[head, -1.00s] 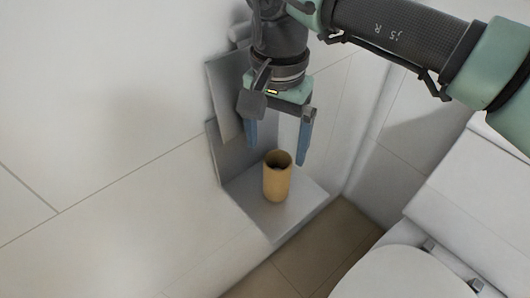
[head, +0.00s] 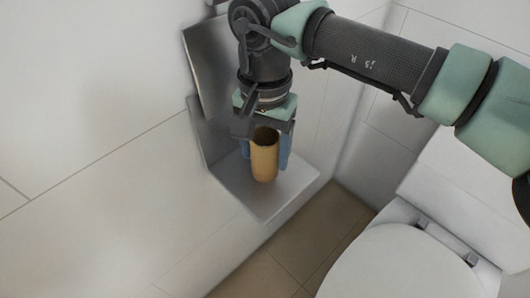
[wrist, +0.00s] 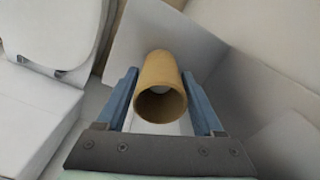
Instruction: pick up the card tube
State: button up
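The card tube (head: 264,160) is a tan, hollow cylinder standing upright on a grey metal shelf (head: 262,205). In the wrist view the tube (wrist: 160,82) shows its open end toward the camera. My gripper (head: 265,162) points down over it, with one blue finger on each side of the tube. In the wrist view my gripper (wrist: 160,72) is open around the tube, with narrow gaps seeming to show beside it. The tube's far base is hidden in the wrist view.
The shelf's grey back plate (head: 205,75) rises against the white tiled wall (head: 90,110) behind the tube. A white toilet (head: 400,262) stands at the lower right. Brown floor tiles (head: 275,265) show below the shelf.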

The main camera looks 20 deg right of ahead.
jog(key=c, duration=0.9)
jog(key=shift+r, duration=0.1)
